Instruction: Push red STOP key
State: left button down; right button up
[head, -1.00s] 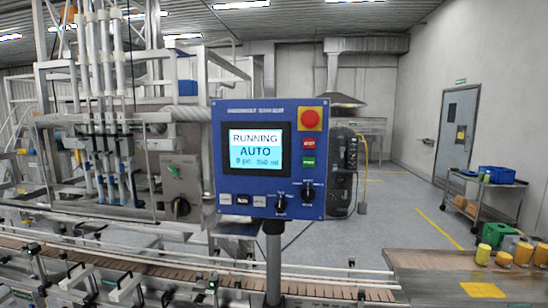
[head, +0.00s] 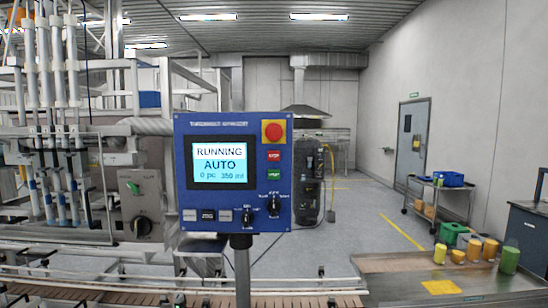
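The panel's screen (head: 219,165) reads RUNNING, AUTO, 0 pc, 350 ml. The panel stands upright on a grey post and faces me. Neither of my grippers shows in the head view.
A conveyor (head: 130,298) runs along the front below the panel. The filling machine (head: 55,130) stands at the left. A metal table (head: 400,290) with several coloured jars is at the right. A cart (head: 440,188) stands farther back. The space before the panel looks clear.

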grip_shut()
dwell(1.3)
